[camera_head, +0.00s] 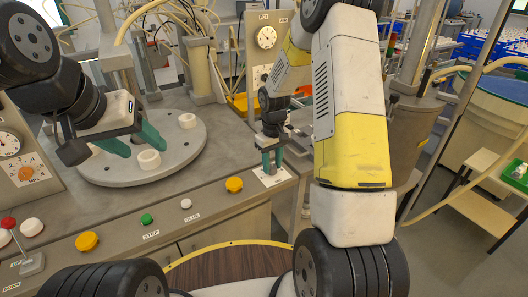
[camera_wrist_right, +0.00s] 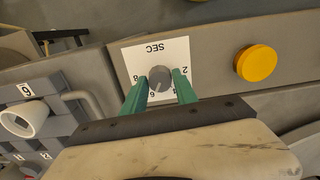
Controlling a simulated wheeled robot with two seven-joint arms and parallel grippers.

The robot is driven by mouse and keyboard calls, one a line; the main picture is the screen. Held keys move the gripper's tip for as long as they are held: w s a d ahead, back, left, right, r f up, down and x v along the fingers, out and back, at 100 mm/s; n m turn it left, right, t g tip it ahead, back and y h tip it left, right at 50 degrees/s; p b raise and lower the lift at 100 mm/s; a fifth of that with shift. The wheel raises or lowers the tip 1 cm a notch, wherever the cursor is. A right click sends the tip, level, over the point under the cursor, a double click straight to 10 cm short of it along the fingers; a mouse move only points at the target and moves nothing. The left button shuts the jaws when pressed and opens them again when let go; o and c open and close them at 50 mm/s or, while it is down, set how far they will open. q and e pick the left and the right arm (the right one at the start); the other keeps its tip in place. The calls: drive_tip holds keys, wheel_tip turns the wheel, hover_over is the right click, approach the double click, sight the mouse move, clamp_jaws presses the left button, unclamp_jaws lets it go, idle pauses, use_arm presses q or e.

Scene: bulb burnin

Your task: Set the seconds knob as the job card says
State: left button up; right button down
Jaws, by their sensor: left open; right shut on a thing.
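The seconds knob (camera_wrist_right: 159,78) is a small grey round knob on a white plate (camera_wrist_right: 177,50) marked SEC, which appears upside down in the right wrist view. Numbers including 8, 6 and 2 sit around it; its pointer setting is hard to read. My right gripper (camera_wrist_right: 161,92) has its green fingers on either side of the knob and is shut on it. In the head view the right gripper (camera_head: 272,163) reaches down to the white plate (camera_head: 273,178) on the bench. My left gripper (camera_head: 133,143) is open above the round grey plate. I cannot make out the job card.
The round plate (camera_head: 100,172) carries white rings (camera_head: 149,160) (camera_head: 187,120). A yellow button (camera_head: 234,185) sits left of the seconds plate. Green STEP (camera_head: 147,219) and white GLUE (camera_head: 186,203) buttons line the bench front. A grey block (camera_wrist_right: 55,125) with numbered cells shows in the right wrist view.

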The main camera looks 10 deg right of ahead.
sight(272, 166)
idle(0.4)
drive_tip(key=c, duration=1)
unclamp_jaws()
drive_tip(key=shift+o, duration=0.2)
wheel_tip(272, 166, up, 7)
drive_tip(key=shift+r, duration=0.4)
